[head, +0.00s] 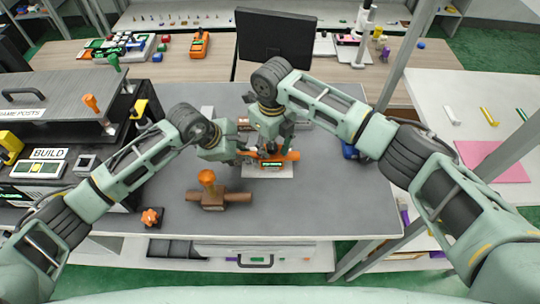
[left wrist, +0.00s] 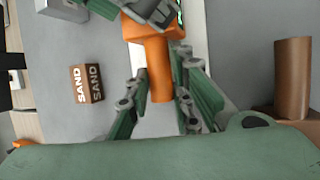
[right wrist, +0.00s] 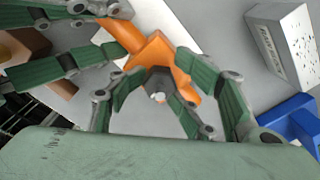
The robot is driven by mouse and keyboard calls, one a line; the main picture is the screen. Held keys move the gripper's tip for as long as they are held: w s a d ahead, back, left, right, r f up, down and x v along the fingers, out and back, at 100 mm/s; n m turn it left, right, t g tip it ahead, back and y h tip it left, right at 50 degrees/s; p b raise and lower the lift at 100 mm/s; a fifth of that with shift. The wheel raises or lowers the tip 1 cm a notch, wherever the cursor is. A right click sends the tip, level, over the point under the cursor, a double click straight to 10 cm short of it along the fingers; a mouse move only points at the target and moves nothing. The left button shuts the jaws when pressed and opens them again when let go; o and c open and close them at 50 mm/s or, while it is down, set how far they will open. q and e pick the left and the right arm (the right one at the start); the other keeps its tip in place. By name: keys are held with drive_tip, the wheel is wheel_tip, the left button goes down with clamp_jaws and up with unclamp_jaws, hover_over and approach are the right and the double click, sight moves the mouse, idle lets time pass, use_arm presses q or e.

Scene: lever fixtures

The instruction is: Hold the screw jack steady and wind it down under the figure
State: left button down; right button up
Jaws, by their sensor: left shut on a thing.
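The orange screw jack (head: 289,156) stands on a white plate (head: 262,172) mid-table. My left gripper (head: 243,156) is shut on its orange bar, which lies between the fingers in the left wrist view (left wrist: 158,75). My right gripper (head: 268,147) is above the jack. In the right wrist view its fingers are spread on both sides of a dark piece (right wrist: 160,82) on the orange body (right wrist: 155,55); I cannot tell whether they touch it. My arms and grippers hide much of the jack in the head view. I cannot make out a figure.
A brown fixture with an orange knob (head: 208,180) is in front, beside an orange star knob (head: 151,217). A SAND block (left wrist: 87,84) lies behind the jack. A blue object (right wrist: 292,125) and a grey labelled block (right wrist: 284,45) are to the right. The front right tabletop is clear.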

drive_tip(key=shift+s+f, duration=0.1)
drive_tip(key=shift+r, duration=2.65)
drive_tip(key=m, duration=1.2)
drive_tip(key=shift+f, duration=0.45)
drive_tip(key=shift+a+f, duration=0.1)
drive_tip(key=shift+f, duration=2.05)
